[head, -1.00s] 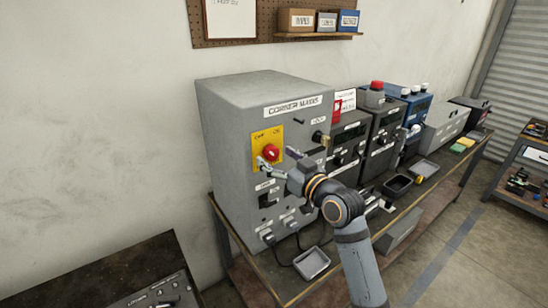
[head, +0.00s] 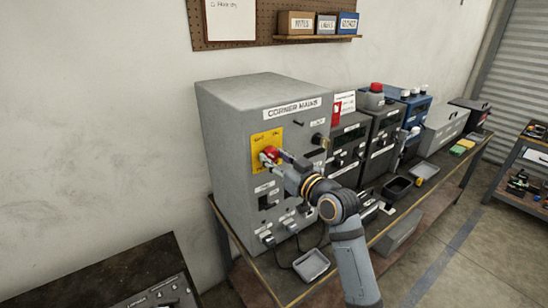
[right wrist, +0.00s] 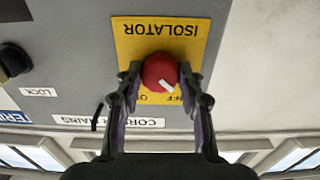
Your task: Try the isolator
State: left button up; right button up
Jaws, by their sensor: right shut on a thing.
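The isolator is a red rotary knob (right wrist: 160,70) on a yellow plate (right wrist: 188,42) marked ISOLATOR, which appears upside down in the right wrist view. A white pointer mark shows on the knob, slanting near the OFF lettering. In the head view the knob (head: 269,154) sits on the front of the grey CORNER MAINS cabinet (head: 225,150), partly covered by my fingers. My right gripper (right wrist: 160,78) is shut on the knob, one finger on each side; it also shows in the head view (head: 272,157). My left gripper is not in view.
A black knob (right wrist: 14,62) and a LOCK label sit beside the plate. Grey and blue instrument boxes (head: 385,130) stand along the bench to the right. A small grey tray (head: 311,265) lies at the bench's front edge. A dark panel (head: 155,295) is at lower left.

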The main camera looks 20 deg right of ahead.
jog(key=shift+r+m+p, duration=0.15)
jog(key=shift+m+p, duration=0.25)
jog(key=shift+p, duration=0.15)
jog(key=shift+m+p, duration=0.6)
jog(key=shift+o, duration=0.2)
jog(key=shift+m+p, duration=1.65)
jog(key=shift+m, duration=0.25)
jog(key=shift+f, duration=0.2)
jog(key=o, duration=1.5)
